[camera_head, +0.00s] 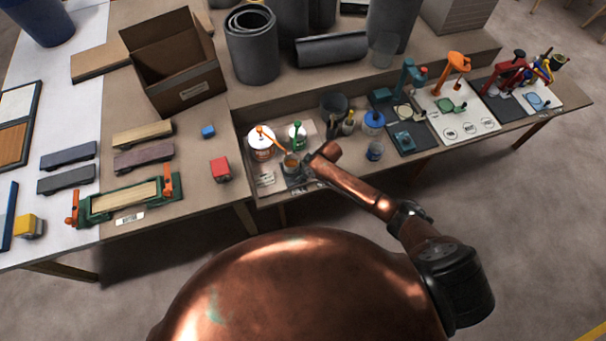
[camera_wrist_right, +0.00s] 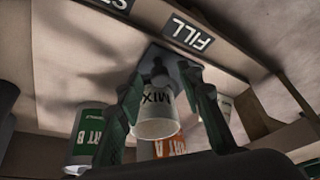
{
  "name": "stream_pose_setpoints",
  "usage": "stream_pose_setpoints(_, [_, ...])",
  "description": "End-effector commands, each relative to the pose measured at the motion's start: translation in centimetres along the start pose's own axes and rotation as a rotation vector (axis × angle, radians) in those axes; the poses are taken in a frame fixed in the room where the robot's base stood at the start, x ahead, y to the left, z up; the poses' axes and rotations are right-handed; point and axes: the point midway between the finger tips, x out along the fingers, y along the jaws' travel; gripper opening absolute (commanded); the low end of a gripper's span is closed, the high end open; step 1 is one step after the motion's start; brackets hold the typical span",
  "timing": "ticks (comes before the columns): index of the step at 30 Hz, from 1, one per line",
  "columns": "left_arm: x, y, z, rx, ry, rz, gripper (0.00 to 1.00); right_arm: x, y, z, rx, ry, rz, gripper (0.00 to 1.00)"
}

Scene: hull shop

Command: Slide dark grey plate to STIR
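The dark grey plate (camera_wrist_right: 162,58) lies on the tray floor beside the FILL label (camera_wrist_right: 190,33) in the right wrist view. A dark knob or post (camera_wrist_right: 160,76) stands near it. A white MIX cup (camera_wrist_right: 156,118) is close by; whether it rests on the plate is hard to tell. My right gripper (camera_wrist_right: 161,80) has its green fingers apart, one on each side of the cup and knob. A partly cut-off label starting "ST" (camera_wrist_right: 117,4) is beside FILL. My left gripper is not in view.
An orange-lettered PART A tub (camera_head: 262,146) and a green PART B tub (camera_head: 297,134) stand close behind the gripper. A dark pot (camera_head: 334,104) and blue-lidded jar (camera_head: 373,122) are to the right. The tray's low front wall (camera_head: 275,199) runs nearby.

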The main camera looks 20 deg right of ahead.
Motion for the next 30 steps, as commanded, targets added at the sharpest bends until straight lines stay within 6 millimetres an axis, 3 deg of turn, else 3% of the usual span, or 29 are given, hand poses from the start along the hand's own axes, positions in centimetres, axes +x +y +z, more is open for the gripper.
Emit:
stream_pose_setpoints(3, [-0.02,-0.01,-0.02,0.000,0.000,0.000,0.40,-0.03,-0.01,-0.01,0.000,0.000,0.000,0.33])
stream_pose_setpoints(18, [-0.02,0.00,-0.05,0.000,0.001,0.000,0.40,-0.04,-0.01,0.04,0.000,0.000,0.000,0.00])
stream_pose_setpoints(30, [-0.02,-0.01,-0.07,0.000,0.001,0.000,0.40,-0.04,0.00,0.06,0.000,-0.001,0.000,0.00])
